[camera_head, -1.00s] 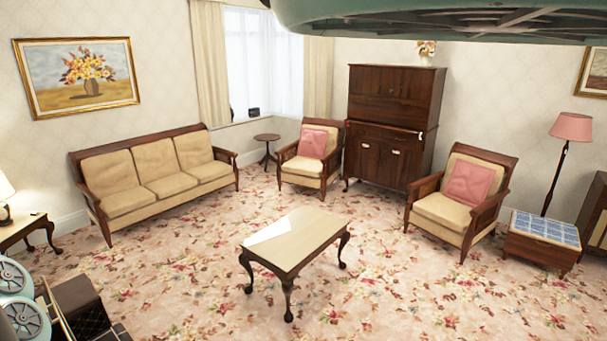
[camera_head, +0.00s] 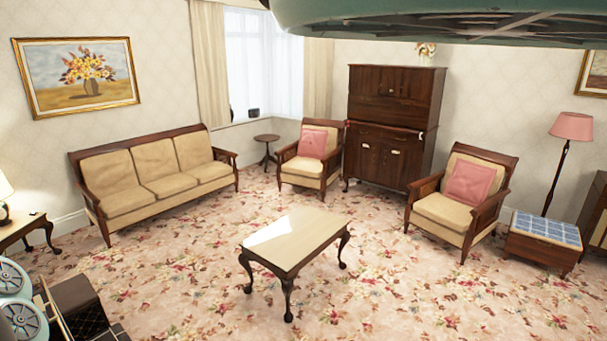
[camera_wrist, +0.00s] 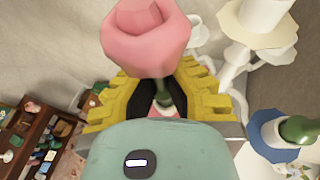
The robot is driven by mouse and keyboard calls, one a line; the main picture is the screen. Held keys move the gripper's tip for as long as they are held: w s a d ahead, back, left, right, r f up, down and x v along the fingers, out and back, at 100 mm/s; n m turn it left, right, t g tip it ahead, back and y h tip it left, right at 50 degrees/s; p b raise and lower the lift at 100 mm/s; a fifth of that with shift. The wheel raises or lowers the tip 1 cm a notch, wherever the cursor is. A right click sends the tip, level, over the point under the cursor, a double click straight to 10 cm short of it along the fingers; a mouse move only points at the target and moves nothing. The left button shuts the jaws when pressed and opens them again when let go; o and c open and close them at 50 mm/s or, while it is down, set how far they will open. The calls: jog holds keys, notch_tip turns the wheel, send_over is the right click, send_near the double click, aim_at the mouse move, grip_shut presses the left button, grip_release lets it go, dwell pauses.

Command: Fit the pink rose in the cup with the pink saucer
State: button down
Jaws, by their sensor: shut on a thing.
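In the wrist view my gripper (camera_wrist: 163,92), with yellow fingers and black pads, is shut on the green stem of the pink rose (camera_wrist: 146,38). The bloom fills the top middle of that view and hides what lies behind it. A sliver of pink shows between the fingers near the stem; I cannot tell whether it is the pink saucer. No cup with a clearly pink saucer shows. Neither the gripper nor the rose shows in the head view.
A white cup with a cream saucer (camera_wrist: 258,40) sits on white curved arms at upper right. A blue saucer (camera_wrist: 258,122) with a green object is below it. A brown shelf (camera_wrist: 45,140) with small items is at left. A coffee table (camera_head: 292,243) stands on the carpet.

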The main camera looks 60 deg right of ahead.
jog(key=shift+f+b, duration=0.85)
jog(key=shift+b, duration=0.05)
jog(key=c, duration=1.1)
grip_release()
jog(key=shift+o, duration=0.2)
jog(key=v, duration=1.2)
